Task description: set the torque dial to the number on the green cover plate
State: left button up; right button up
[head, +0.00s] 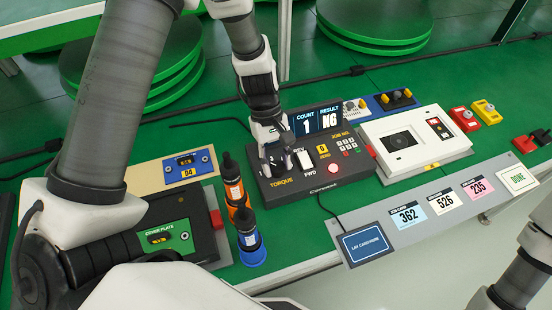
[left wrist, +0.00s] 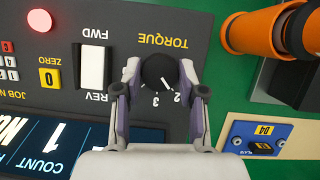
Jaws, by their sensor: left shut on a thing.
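The black torque dial (left wrist: 157,70) sits on the dark controller panel by the word TORQUE, with small numbers including 2 and 3 beside it. A white mark on the dial appears to point toward the 2, though the gripper hides part of the scale. My left gripper (left wrist: 160,78) is shut on the dial, one finger on each side; in the head view the left gripper (head: 270,150) covers it. The green cover plate (head: 167,239) lies on a dark unit at the lower left of the head view; its number is too small to read. My right gripper is not in view.
The controller (head: 318,186) shows COUNT 1 and NG. An orange driver (head: 233,185) and a blue-based one (head: 248,238) stand left of it. A blue plate (head: 187,163) marked 04 lies further left. A card strip (head: 420,222) and white unit (head: 413,145) are on the right.

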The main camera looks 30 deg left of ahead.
pick_arm(q)
jog(key=shift+s+f, duration=0.1)
jog(key=o, duration=1.1)
jog(key=shift+o, duration=0.2)
jog(key=v, duration=1.2)
